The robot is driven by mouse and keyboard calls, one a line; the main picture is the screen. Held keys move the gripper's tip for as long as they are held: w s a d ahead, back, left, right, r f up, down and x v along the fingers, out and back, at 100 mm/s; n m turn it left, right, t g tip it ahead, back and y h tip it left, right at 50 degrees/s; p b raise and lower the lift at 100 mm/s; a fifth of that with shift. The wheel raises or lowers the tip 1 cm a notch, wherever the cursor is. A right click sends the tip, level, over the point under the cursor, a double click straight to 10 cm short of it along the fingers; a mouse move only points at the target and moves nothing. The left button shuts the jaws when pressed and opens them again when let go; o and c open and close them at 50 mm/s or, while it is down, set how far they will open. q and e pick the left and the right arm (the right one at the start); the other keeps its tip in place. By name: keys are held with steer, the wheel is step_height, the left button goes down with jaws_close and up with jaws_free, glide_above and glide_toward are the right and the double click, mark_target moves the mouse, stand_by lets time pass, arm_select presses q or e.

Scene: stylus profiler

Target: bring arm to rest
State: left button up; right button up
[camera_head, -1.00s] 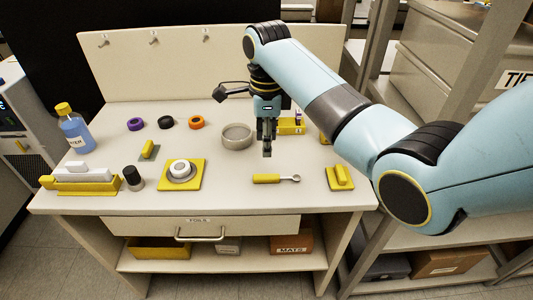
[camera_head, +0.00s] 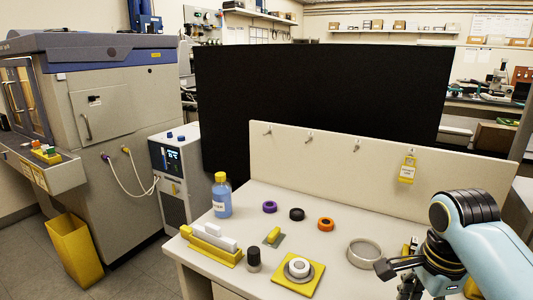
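My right arm (camera_head: 465,235) comes in from the lower right over the bench. The gripper is to the right of a grey ring dish (camera_head: 364,254), in front of the bench's right part. My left arm and gripper are not in view.
The bench (camera_head: 330,275) holds a blue bottle (camera_head: 221,197), purple, black and orange rings (camera_head: 326,224), a yellow plate (camera_head: 318,270) with a round part, and a yellow-white block set (camera_head: 212,244). A yellow tag (camera_head: 408,170) hangs on the back panel. A large machine stands at left.

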steer(key=s+a+r+n+t, duration=0.1)
steer(key=s+r+n, duration=0.2)
steer(key=s+n, duration=0.65)
steer(key=s+r+n+t, duration=0.1)
steer(key=s+r+n, duration=0.2)
steer(key=s+n, duration=0.7)
step_height(320, 180, down, 31)
steer(key=s+d+m+b, duration=0.1)
steer(key=s+d+b, duration=0.1)
steer(key=b, duration=0.4)
steer(key=s+d+f+g+b, duration=0.1)
steer(key=s+f+b, duration=0.4)
steer(key=s+f, duration=1.4)
step_height(320, 180, down, 4)
steer(key=shift+s+g+b, duration=0.15)
steer(key=shift+g+b, duration=0.15)
steer(key=shift+g, duration=0.2)
